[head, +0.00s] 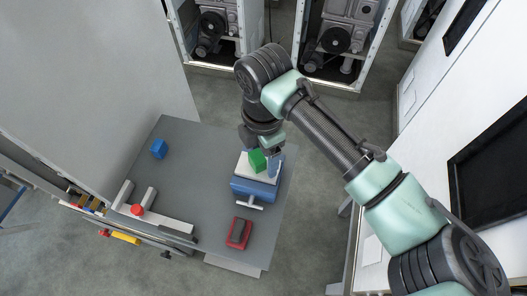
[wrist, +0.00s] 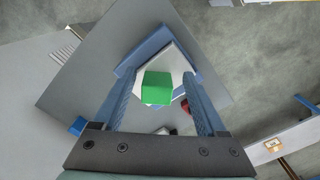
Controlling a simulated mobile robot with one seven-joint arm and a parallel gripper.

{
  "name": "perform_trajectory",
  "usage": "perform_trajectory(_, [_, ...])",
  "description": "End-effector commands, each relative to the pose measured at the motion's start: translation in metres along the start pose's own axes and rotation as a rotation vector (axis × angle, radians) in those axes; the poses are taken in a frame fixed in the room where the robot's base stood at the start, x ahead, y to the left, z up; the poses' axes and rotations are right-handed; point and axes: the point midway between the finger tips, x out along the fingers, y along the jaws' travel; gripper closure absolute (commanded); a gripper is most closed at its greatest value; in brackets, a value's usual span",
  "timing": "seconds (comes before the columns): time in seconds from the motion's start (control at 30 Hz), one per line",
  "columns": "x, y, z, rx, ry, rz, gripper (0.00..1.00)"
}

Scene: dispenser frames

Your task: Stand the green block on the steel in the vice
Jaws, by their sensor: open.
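The green block (head: 257,161) is on the pale steel (head: 243,172) in the blue vice (head: 252,189), on the grey table. It looks upright. My gripper (head: 263,158) is over the vice, pointing down, and partly hides the block and steel. In the wrist view the green block (wrist: 157,88) lies between the two blue fingers of my gripper (wrist: 159,82), with a gap on each side. The fingers are open and hold nothing. The pale steel (wrist: 178,62) shows around the block.
A blue block (head: 159,148) lies at the table's far left. A red-and-dark item (head: 238,233) sits at the front right. A pale fixture with a red knob (head: 137,210) stands at the left edge. The grey table (head: 195,180) is clear between them.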

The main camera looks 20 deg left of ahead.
Motion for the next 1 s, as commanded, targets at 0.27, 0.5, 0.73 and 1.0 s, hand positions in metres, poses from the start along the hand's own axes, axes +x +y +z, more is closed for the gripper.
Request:
perform_trajectory(0.27, [-0.028,0.001,0.000,-0.001,-0.002,0.003,0.26])
perform_trajectory(0.5, [-0.081,0.001,0.000,-0.001,-0.002,0.003,0.26])
perform_trajectory(0.73, [-0.115,0.000,0.000,-0.001,-0.001,0.001,0.26])
perform_trajectory(1.0, [-0.123,0.000,0.000,0.000,0.000,0.000,0.26])
